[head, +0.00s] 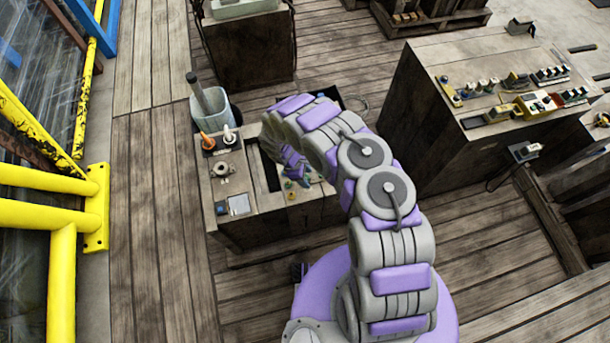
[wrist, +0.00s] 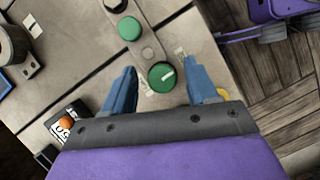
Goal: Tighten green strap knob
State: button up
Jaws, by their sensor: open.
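A round green knob (wrist: 161,76) with a white pointer line shows in the wrist view, on a grey strap-like plate on a pale bench top. My gripper (wrist: 160,68) is open, with one blue finger on each side of this knob; I cannot tell whether they touch it. My arm hides part of the bench.
In the wrist view, an orange knob (wrist: 66,122) lies lower left. A wooden cabinet (head: 450,130) stands right; yellow rails (head: 62,220) stand left.

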jog(key=shift+a, duration=0.65)
jog(key=shift+c, duration=1.3)
jog(key=shift+d, duration=0.35)
jog(key=c, duration=0.6)
jog(key=shift+c, duration=0.9)
